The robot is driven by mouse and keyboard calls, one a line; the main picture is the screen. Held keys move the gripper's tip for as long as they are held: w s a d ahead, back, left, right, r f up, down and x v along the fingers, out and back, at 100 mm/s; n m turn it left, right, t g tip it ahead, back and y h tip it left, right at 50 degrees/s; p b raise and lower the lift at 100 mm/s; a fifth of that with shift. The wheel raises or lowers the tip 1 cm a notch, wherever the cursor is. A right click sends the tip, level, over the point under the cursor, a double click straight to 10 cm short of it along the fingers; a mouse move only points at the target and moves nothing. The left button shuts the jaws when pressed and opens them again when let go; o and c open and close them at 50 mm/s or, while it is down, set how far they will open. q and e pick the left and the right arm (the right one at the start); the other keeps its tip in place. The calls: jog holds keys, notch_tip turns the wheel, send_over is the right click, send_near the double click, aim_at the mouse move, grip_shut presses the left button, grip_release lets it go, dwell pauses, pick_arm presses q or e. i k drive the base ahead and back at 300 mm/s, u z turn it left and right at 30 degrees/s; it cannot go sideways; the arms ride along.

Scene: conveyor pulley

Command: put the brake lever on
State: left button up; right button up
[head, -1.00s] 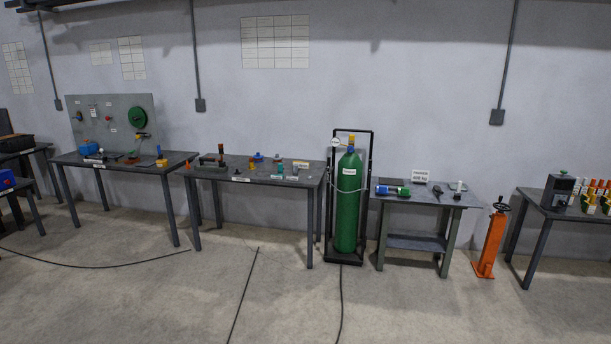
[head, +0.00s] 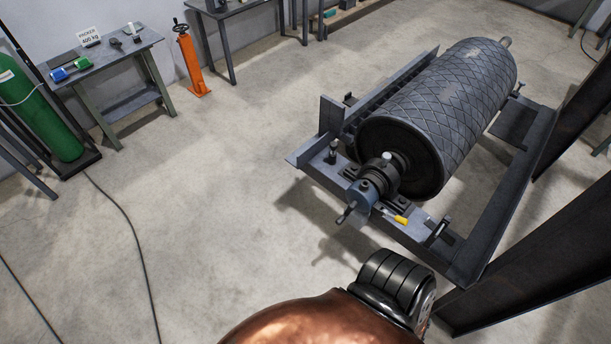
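A large dark pulley drum (head: 450,105) with a diamond-patterned surface lies in a grey steel frame (head: 470,262) at the right of the head view. At its near end are a dark bearing housing (head: 382,176) and a blue-grey block (head: 362,194) with a small handle. A small yellow-ended part (head: 401,220) lies beside the block on the frame's near side. I cannot tell whether it is the brake lever. No other part is clearly a brake lever. A copper and black part of my own arm shows at the bottom. Neither gripper is in view.
A grey table (head: 110,75) with small tools stands at the upper left, beside a green gas cylinder (head: 35,110). An orange stand (head: 190,62) is right of it. Dark steel beams (head: 540,255) border the right. A black cable (head: 130,230) crosses otherwise clear floor at left.

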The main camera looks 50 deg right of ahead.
aim_at(403, 220)
jog(key=z, duration=1.3)
jog(key=i, duration=0.4)
jog(key=u, duration=0.75)
jog(key=k, duration=0.45)
jog(key=z, duration=2.1)
